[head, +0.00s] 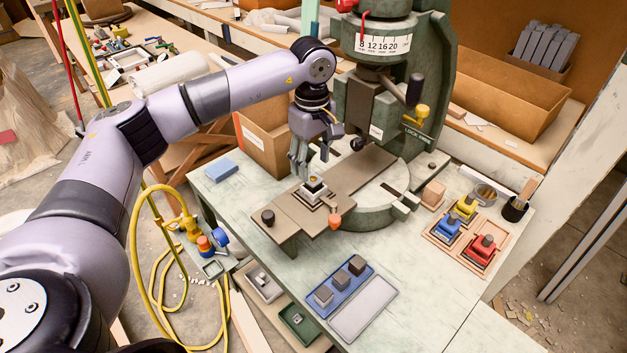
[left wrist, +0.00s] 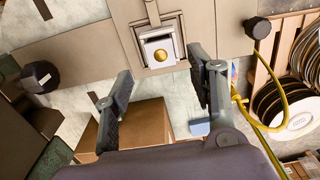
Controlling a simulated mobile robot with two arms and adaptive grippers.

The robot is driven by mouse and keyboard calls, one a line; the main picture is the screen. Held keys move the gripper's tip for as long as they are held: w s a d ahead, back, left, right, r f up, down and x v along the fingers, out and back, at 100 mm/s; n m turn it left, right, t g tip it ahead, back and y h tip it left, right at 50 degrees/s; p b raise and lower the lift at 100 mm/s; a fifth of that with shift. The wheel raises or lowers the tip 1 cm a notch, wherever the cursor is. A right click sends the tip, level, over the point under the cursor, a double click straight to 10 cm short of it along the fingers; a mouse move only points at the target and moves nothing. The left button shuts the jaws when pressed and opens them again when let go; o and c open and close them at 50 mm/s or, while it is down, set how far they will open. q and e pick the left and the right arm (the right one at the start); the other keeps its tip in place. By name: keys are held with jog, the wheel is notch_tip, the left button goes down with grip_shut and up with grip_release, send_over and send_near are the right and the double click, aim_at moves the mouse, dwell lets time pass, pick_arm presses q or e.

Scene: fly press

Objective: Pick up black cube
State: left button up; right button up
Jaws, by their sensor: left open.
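My left gripper (head: 311,158) is open and empty above the press's slide plate; its two fingers also show in the left wrist view (left wrist: 160,72). Just below it, a small pale block with a gold round centre and dark edging (head: 314,187) sits in a square holder on the plate. In the left wrist view this block (left wrist: 160,55) lies just beyond the fingertips, untouched. Several dark grey cubes, one of them a cube (head: 340,279), stand in a row on a blue tray (head: 312,306). My right gripper is not in view.
The green fly press (head: 430,75) stands close behind my left gripper. A cardboard box (head: 262,140) and blue block (head: 221,169) are left of it. A grey empty tray (head: 363,309) lies beside the blue one. Coloured clamps (head: 466,205) are at right. The front right tabletop is clear.

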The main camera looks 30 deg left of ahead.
aim_at(312, 178)
pick_arm(q)
notch_tip(312, 178, down, 4)
jog(key=shift+s+f+p, duration=0.1)
jog(key=shift+f+p, duration=0.05)
jog(key=shift+p, duration=0.5)
jog(key=shift+c, duration=0.2)
grip_shut()
